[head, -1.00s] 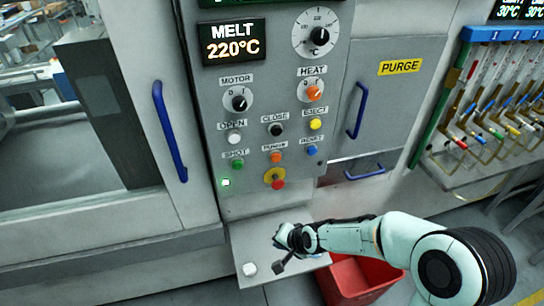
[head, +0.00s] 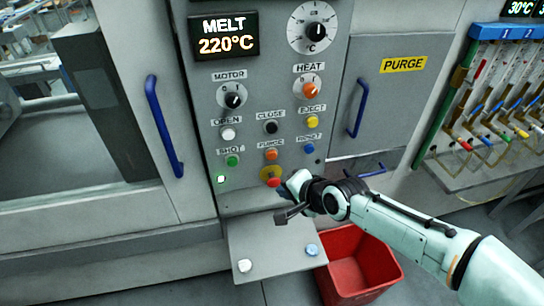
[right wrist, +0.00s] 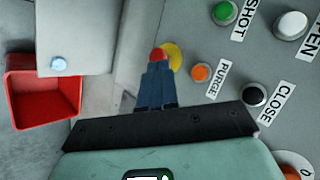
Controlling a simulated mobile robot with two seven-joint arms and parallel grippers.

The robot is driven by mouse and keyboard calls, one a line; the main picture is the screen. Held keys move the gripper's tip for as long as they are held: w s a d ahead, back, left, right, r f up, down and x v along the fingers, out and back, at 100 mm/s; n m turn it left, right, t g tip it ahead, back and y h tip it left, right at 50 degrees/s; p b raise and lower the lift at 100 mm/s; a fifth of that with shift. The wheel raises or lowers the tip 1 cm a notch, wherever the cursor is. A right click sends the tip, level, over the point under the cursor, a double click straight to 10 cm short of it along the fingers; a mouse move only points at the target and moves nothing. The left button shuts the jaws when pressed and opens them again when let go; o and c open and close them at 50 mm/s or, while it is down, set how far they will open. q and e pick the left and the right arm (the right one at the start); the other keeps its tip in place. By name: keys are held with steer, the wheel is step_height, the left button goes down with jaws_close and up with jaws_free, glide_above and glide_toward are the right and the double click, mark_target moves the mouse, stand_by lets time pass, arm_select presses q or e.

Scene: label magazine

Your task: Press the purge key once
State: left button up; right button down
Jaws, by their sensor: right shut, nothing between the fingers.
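The orange purge key (head: 271,154) sits on the grey control panel (head: 240,118), its label just above it. In the right wrist view the key (right wrist: 201,73) is right of the fingertips. My right gripper (head: 284,190) is shut and empty, below and slightly right of the key and apart from it. In the right wrist view its closed fingers (right wrist: 158,68) point toward the red mushroom button on a yellow disc (right wrist: 176,58) and overlap it in the picture; I cannot tell whether they touch. My left gripper is not in view.
A grey shelf (head: 275,245) with two buttons juts out below. A red bin (head: 345,290) stands on the floor.

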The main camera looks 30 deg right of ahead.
mark_target(272, 155)
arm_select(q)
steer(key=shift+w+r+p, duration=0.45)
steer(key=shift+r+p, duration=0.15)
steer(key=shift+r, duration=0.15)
arm_select(e)
steer(key=w+d, duration=0.2)
steer(key=w, duration=0.6)
steer(key=shift+w, duration=0.3)
stand_by(1.1)
steer(key=shift+w+d, duration=0.15)
steer(key=shift+w, duration=0.25)
steer(key=shift+w+d, duration=0.1)
steer(key=shift+w, duration=0.3)
stand_by(0.6)
stand_by(0.3)
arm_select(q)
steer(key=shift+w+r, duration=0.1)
arm_select(e)
steer(key=shift+s+a, duration=0.2)
steer(key=shift+s, duration=0.65)
